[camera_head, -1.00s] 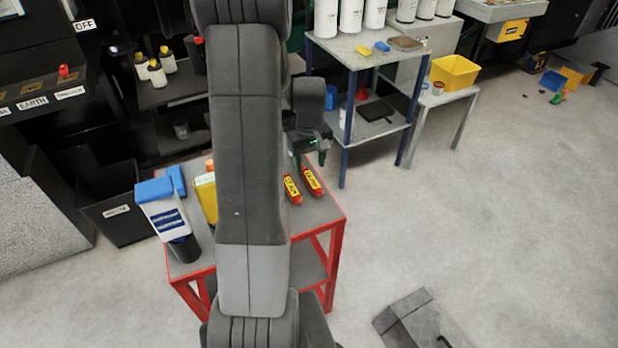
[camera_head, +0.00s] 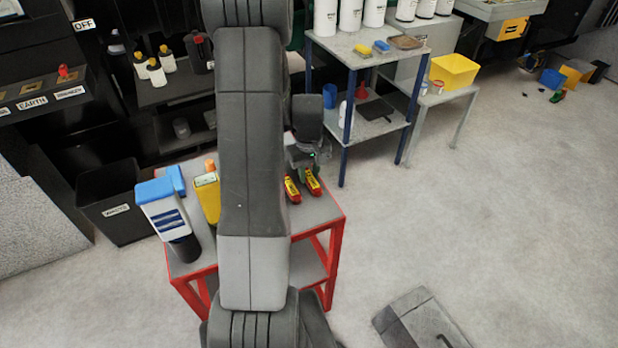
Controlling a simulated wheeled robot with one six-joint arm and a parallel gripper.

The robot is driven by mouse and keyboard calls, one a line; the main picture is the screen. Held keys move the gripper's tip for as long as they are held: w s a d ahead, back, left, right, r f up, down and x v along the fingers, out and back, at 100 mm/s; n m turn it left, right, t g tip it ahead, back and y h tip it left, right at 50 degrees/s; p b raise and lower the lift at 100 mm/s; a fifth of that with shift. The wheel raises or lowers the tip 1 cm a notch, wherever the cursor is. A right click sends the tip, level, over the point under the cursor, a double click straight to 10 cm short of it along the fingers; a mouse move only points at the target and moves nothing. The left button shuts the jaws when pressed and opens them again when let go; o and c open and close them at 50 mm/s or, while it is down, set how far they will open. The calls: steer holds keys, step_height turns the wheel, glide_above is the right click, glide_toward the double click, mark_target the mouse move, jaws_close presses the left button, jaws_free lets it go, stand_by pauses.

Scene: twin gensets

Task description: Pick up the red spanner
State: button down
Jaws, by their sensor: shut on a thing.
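Two red tools with yellow labels lie side by side on the red-framed cart: a left red tool (camera_head: 291,190) and a right red tool (camera_head: 313,186). Their shape is too small to tell whether either is a spanner. My gripper (camera_head: 314,173) is down at the right red tool, with its dark fingers shut on the tool's far part. The fingers hide that part. The left red tool lies just beside the gripper, apart from it. I cannot tell whether the held tool still touches the cart top.
The red-framed cart (camera_head: 330,212) also bears a blue-and-white container (camera_head: 165,213) and a yellow device (camera_head: 207,196), partly hidden by my arm. A blue-legged shelf table (camera_head: 345,125) stands close behind on the right. A black bin (camera_head: 112,208) stands left.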

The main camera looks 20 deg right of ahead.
mark_target(309, 174)
steer(key=shift+r, duration=0.1)
step_height(309, 174, up, 10)
steer(key=c, duration=1.7)
jaws_free()
jaws_close()
